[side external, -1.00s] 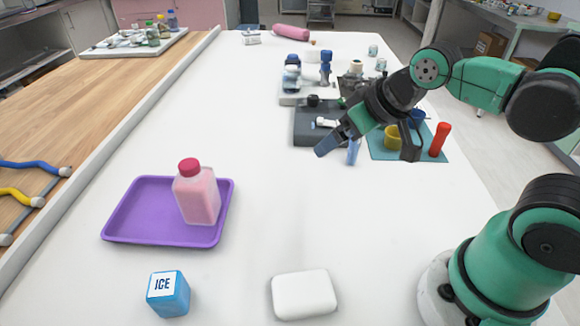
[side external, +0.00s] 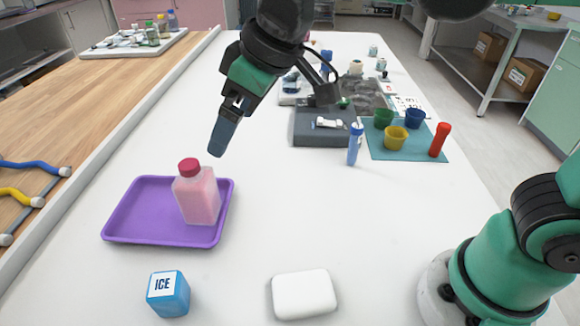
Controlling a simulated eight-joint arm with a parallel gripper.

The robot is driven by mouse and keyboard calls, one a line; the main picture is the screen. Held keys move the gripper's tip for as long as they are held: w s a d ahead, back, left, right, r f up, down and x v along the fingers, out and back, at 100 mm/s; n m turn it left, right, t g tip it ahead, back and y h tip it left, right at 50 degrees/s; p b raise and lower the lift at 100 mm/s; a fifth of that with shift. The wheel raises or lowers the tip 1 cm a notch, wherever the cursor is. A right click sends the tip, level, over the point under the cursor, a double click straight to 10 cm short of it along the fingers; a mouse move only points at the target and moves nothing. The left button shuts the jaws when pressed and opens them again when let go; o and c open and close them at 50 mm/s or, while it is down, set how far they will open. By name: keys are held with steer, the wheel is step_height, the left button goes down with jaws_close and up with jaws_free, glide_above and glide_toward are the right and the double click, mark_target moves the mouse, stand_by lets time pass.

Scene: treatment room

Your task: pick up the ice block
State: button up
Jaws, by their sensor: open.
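The ice block (side external: 168,294) is a small blue cube with a white "ICE" label. It stands on the white table at the front left, in front of the purple tray. My gripper (side external: 218,140) is open and empty. It hangs in the air, pointing down, and appears in the picture above and a little right of the pink bottle, well away from the ice block. One finger shows clearly; the other is mostly hidden behind it.
A purple tray (side external: 128,234) holds a pink bottle (side external: 198,197) with a red cap. A white rounded block (side external: 304,295) lies right of the ice block. A teal mat (side external: 405,152) with small cups, a blue tube (side external: 355,144) and a dark device (side external: 322,137) are farther back. The table's middle is clear.

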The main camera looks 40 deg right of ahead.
steer(key=s+a+f+n+g+y, duration=0.15)
steer(key=a+n, duration=0.35)
steer(key=a, duration=0.8)
glide_toward(165, 284)
steer(key=shift+g+h, duration=0.25)
steer(key=shift+g, duration=0.1)
steer(key=x, duration=0.6)
steer(key=shift+w+a, duration=0.4)
steer(key=shift+f, duration=0.65)
steer(key=shift+x, duration=2.6)
steer(key=c, duration=1.4)
steer(key=shift+r, duration=0.1)
